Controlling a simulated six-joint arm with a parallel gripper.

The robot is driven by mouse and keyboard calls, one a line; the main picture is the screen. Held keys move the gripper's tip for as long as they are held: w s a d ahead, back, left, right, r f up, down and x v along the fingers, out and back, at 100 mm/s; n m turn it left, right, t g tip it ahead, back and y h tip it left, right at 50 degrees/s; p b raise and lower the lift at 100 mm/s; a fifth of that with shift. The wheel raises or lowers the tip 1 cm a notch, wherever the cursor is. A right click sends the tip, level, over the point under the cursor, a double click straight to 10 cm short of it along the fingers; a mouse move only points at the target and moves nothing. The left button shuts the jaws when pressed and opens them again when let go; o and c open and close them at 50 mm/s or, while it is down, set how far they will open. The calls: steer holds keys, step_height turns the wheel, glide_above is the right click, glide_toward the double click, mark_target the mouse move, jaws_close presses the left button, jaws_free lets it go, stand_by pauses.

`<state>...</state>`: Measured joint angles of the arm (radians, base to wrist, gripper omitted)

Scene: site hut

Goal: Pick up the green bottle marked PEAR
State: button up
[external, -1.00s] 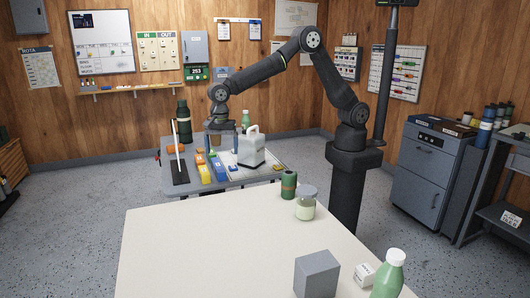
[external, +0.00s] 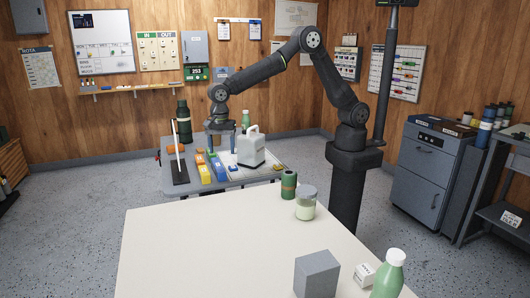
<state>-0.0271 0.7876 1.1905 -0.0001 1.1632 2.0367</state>
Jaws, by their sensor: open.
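A green bottle with a white cap (external: 389,276) stands upright at the front right corner of the cream table. A second, smaller-looking green bottle (external: 245,118) stands on the far grey table, partly hidden behind a white jug. I cannot read PEAR on either one. My gripper (external: 222,149) points down over the far table, left of the jug and the far bottle. It is open, with nothing seen between its fingers.
The white jug (external: 250,151) stands close to the right of my gripper. Coloured blocks (external: 205,173) lie below it, and a dark flask (external: 184,122) stands behind left. The cream table (external: 200,250) holds a green can (external: 289,185), a jar (external: 306,204), a grey box (external: 316,275) and a small white box (external: 364,274).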

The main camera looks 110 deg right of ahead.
steer(key=s+a+r+n+t+y, duration=0.1)
steer(key=a+r+n, duration=0.2)
steer(key=a+n, duration=0.95)
steer(key=s+a+r+n+y, duration=0.1)
steer(key=a+r+n, duration=0.35)
steer(key=a, duration=1.55)
steer(key=s+a+r+n+y, duration=0.1)
steer(key=s+a+r+n, duration=0.1)
steer(key=s+a+n, duration=0.65)
steer(key=s+a+r+n, duration=0.2)
steer(key=s+a+n, duration=0.3)
steer(key=a, duration=0.6)
steer(key=s+a+r+n+y, duration=0.1)
steer(key=s+a+r+n, duration=0.1)
steer(key=s+a+n, duration=0.5)
glide_toward(395, 252)
steer(key=shift+n, duration=0.35)
steer(key=x, duration=0.5)
steer(key=shift+d+f, duration=0.2)
steer(key=shift+f, duration=0.1)
steer(key=shift+a+x, duration=0.15)
steer(key=shift+x, duration=1.35)
steer(key=shift+a+x, duration=0.15)
steer(key=shift+x, duration=1.35)
steer(key=shift+r, duration=0.15)
steer(key=c, duration=1.3)
